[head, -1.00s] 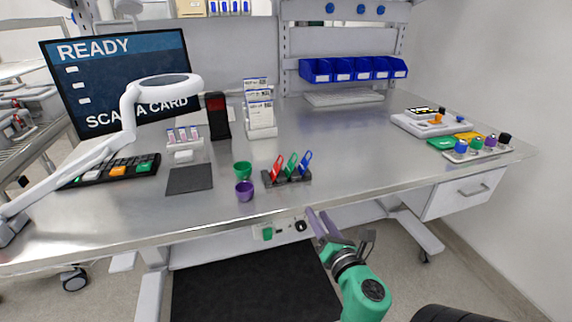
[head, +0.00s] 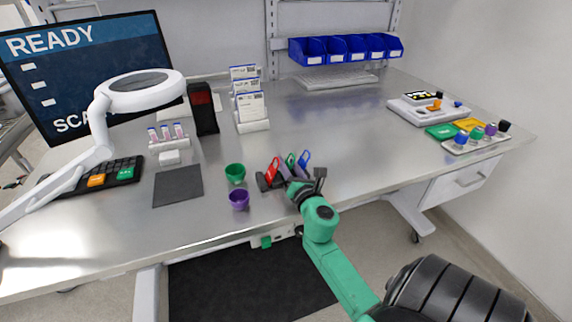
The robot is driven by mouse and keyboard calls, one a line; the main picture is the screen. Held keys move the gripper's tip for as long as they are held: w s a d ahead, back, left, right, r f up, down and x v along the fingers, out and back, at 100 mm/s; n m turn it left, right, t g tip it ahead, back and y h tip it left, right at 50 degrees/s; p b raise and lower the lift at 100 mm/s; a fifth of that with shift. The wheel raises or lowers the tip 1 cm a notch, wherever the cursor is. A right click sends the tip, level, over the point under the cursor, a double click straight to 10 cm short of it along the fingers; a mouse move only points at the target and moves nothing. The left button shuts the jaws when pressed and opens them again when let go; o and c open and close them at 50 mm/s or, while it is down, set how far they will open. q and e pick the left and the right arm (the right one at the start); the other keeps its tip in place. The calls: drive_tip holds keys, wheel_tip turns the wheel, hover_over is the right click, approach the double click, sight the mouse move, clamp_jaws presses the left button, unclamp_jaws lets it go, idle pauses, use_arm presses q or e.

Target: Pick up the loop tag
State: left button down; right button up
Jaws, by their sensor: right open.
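Red (head: 272,168), green (head: 291,161) and blue (head: 304,158) loop tags lean upright in a small dark rack (head: 262,182) near the table's front edge. The frames do not show which of them is the loop tag of the task. My right gripper (head: 290,170) is open, with its fingers at the front of the rack close to the tags. It hides part of the rack and the tags' lower ends. I cannot tell whether the fingers touch a tag. My left gripper is not in view.
A green cup (head: 235,173) and a purple cup (head: 239,199) stand just left of the rack. The table (head: 350,140) is clear right of the rack.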

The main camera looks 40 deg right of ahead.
drive_tip(key=shift+x, duration=1.1)
drive_tip(key=shift+s, duration=0.1)
drive_tip(key=c, duration=0.6)
clamp_jaws()
wheel_tip(320, 180, up, 9)
drive_tip(key=p, duration=0.6)
drive_tip(key=shift+a+r, duration=0.1)
drive_tip(key=shift+r, duration=0.15)
wheel_tip(320, 180, up, 10)
drive_tip(key=p, duration=0.3)
hover_over(286, 160)
drive_tip(key=shift+r, duration=0.2)
